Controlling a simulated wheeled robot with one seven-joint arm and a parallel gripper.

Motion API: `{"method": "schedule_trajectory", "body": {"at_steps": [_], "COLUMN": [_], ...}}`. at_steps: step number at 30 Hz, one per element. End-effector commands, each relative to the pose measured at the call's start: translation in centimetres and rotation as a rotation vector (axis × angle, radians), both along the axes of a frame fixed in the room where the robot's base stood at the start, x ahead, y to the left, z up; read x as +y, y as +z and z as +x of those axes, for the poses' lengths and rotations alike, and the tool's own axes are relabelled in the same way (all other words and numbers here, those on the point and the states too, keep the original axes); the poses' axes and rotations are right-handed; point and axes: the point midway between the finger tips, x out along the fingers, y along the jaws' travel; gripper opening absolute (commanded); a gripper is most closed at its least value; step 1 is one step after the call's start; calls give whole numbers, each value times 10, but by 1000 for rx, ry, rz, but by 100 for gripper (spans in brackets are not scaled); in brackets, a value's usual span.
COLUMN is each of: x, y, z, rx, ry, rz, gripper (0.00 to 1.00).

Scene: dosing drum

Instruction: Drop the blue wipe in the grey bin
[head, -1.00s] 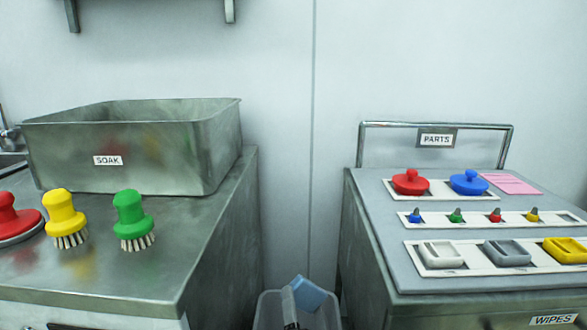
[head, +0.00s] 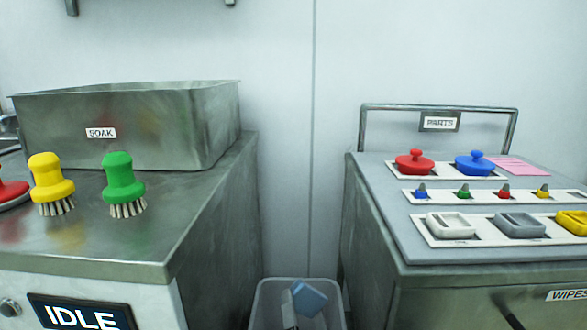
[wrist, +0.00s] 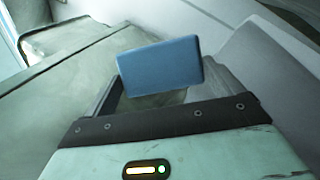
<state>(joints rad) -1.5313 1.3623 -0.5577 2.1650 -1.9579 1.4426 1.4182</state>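The blue wipe (head: 310,298) is a small blue block, low in the middle of the head view. It also shows in the wrist view (wrist: 160,66), slightly tilted, between the finger ends. My gripper (wrist: 165,85) appears shut on it. In the head view only a light grey finger part shows beside the wipe's left edge. The translucent grey bin (head: 262,302) stands between the two cabinets. The wipe shows within the outline of its open top; how deep it is cannot be told. The bin's lower part is cut off.
At left is a steel counter (head: 130,245) with a SOAK tub (head: 130,130), several coloured brushes and an IDLE display (head: 80,314). At right is a PARTS cabinet (head: 400,240) with coloured parts, a pink sheet (head: 515,168) and a WIPES label (head: 568,294). A gap lies between them.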

Motion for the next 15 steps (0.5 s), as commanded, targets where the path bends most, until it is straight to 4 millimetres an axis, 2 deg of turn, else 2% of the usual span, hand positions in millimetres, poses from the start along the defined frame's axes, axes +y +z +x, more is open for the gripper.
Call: {"method": "schedule_trajectory", "body": {"at_steps": [8,11,15], "x": [0,0,0], "y": [2,10,34], "z": [0,0,0], "rx": [0,0,0], "ry": [0,-1,0], "rz": [0,1,1], "gripper": [100,100,100]}}
